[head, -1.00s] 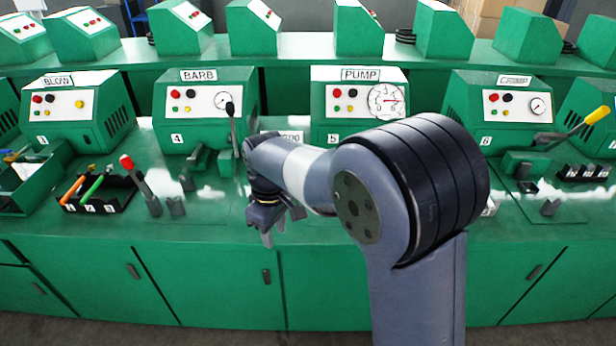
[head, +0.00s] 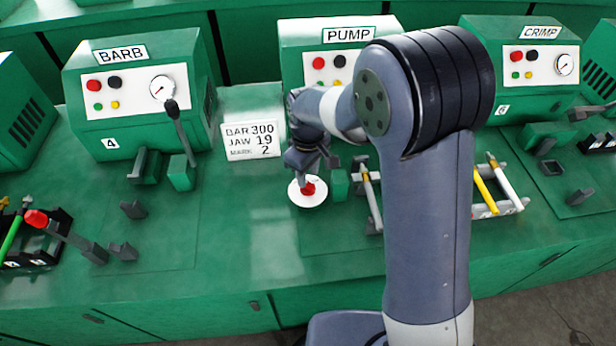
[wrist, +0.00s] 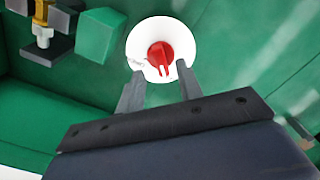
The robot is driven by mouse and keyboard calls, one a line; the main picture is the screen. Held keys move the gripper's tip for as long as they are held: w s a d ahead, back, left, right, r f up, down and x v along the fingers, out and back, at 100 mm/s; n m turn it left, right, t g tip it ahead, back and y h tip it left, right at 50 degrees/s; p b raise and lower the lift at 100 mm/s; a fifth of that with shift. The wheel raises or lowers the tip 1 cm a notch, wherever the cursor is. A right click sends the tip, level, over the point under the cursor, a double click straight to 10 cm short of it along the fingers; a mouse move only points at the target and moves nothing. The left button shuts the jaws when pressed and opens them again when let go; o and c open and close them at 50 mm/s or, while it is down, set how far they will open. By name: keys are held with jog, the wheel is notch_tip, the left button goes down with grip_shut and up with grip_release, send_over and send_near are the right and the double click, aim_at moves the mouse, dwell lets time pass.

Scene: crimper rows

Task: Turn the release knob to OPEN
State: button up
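The release knob (head: 309,188) is red and sits on a round white dial plate (head: 298,199) on the green bench top, in front of the PUMP machine (head: 320,42). In the wrist view the red knob (wrist: 161,55) lies beyond the fingertips, at the middle of the white disc (wrist: 135,45). Lettering on the disc is too small to read. My gripper (head: 312,168) is just above and behind the knob in the head view. Contact with the knob is not visible.
A white card (head: 251,141) reads BAR 300, JAW 19, MARK 2. The BARB machine (head: 135,95) with its black lever stands left. A rack with yellow and white bars (head: 498,207) and the CRIMP machine (head: 540,65) are right.

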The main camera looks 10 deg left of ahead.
aim_at(308, 187)
jog(key=shift+f, duration=1.45)
jog(key=shift+c, duration=0.3)
grip_shut()
